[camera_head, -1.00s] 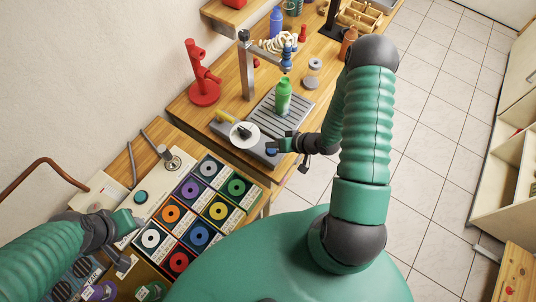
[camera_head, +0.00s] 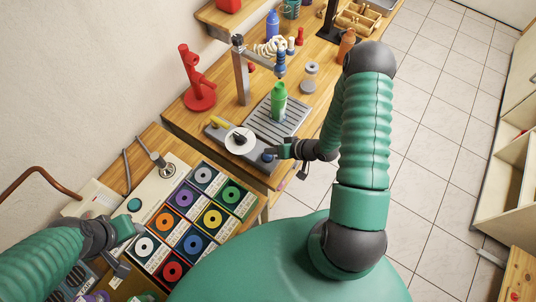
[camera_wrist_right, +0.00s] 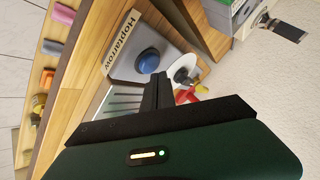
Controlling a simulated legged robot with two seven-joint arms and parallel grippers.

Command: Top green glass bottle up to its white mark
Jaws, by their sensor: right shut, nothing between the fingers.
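The green glass bottle (camera_head: 279,101) stands upright on the slatted grey tray of the dispenser (camera_head: 268,125), under the nozzle (camera_head: 280,68). Its white mark and liquid level are too small to make out. A blue button (camera_head: 268,158) sits at the tray's near end and shows large in the right wrist view (camera_wrist_right: 148,60). My right gripper (camera_head: 272,153) is shut and empty, its tips close beside the button; I cannot tell whether they touch. The shut fingers (camera_wrist_right: 160,80) also show in the wrist view. My left gripper (camera_head: 127,243) is over the lower-left bench, its jaws unclear.
A round white dial (camera_head: 239,140) is left of the blue button. A red stand (camera_head: 199,90) rises at left. Coloured disc cards (camera_head: 186,198) cover the near bench. An orange bottle (camera_head: 346,45) stands near my right arm. The tiled floor at right is clear.

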